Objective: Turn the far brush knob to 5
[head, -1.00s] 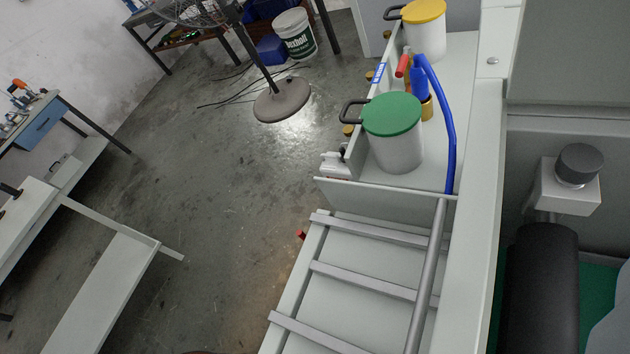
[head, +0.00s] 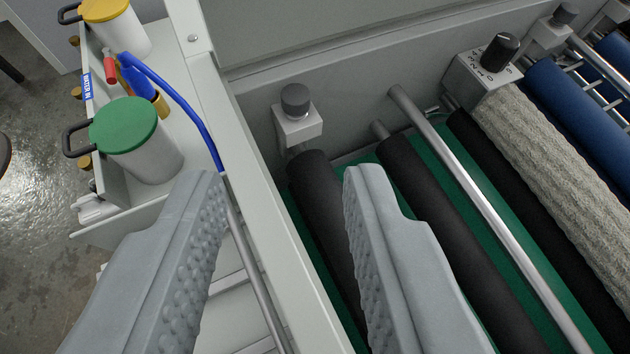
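A black knob (head: 499,52) stands on a grey block with a number scale (head: 482,72), at the upper right of the head view. The block sits at the end of a beige, textured brush roller (head: 560,165). The digits are too small and tilted to tell the setting for sure. My gripper (head: 288,185) is open and empty. Its two grey fingers are spread over the machine's left wall and the first black roller. It is apart from the numbered knob, which lies to its upper right.
Plain dark knobs on grey blocks stand at the first roller (head: 296,101) and upper right (head: 565,14). Black rollers (head: 440,220), a metal bar (head: 480,200) and a blue roller (head: 590,110) fill the machine. Green-lidded (head: 122,125) and yellow-lidded containers (head: 105,10) stand left.

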